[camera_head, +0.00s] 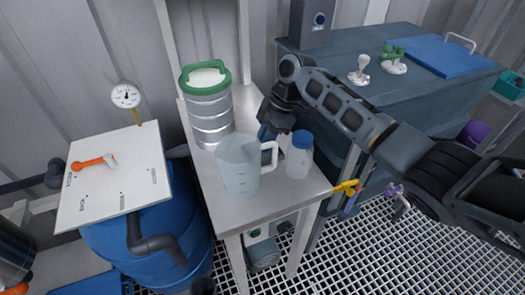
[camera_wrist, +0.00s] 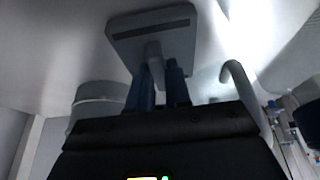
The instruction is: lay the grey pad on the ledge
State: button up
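The grey pad (camera_wrist: 125,37) is a flat rounded slab with a dark stripe and a short stem, seen in the wrist view. My gripper (camera_wrist: 157,75) has its two blue fingers closed on the stem. In the head view my gripper (camera_head: 268,132) points down over the white stand (camera_head: 226,220), behind the clear jug's handle. The pad is mostly hidden there by the jug and bottle. I cannot tell whether it touches the stand's top. No separate ledge can be made out with certainty; the pale stand top (camera_wrist: 55,50) lies beyond the pad.
The clear jug (camera_head: 238,170) and blue-capped bottle (camera_head: 299,160) stand close to my gripper. A silver canister with a green lid rim (camera_head: 208,108) stands at left. A dark cabinet (camera_head: 400,90) is behind right. A white board (camera_head: 112,185) lies on a blue drum (camera_head: 170,235).

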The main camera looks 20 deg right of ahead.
grip_shut()
jog(key=shift+r, duration=0.1)
